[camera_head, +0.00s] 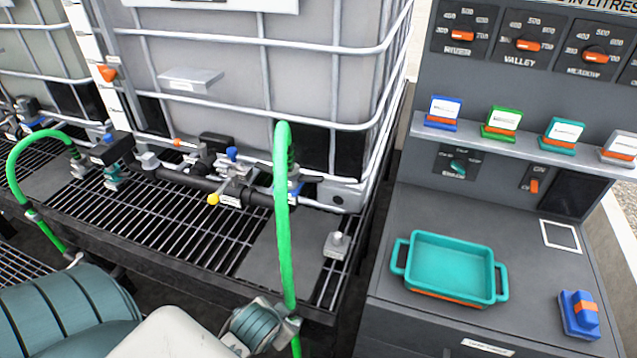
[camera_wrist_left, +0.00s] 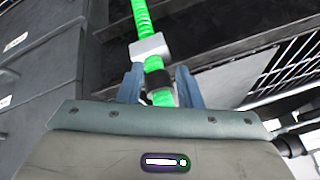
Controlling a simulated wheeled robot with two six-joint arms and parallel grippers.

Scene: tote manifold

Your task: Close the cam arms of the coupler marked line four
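Two green hoses show in the head view. The right hose (camera_head: 282,235) arches over a coupler (camera_head: 293,187) at the right end of the black manifold pipe, and the left hose (camera_head: 30,145) arches to another coupler (camera_head: 78,165). I cannot read a line number on either coupler, and their cam arms are too small to tell open from closed. My left gripper (camera_wrist_left: 158,88) has its fingers on either side of a green hose, at a black sleeve below a grey block (camera_wrist_left: 149,46). I cannot tell whether they press on it. My right gripper is in neither view.
The grated deck (camera_head: 170,230) lies below. On the grey console at right are a teal tray (camera_head: 450,268), a blue block (camera_head: 578,312) and several coloured cards.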

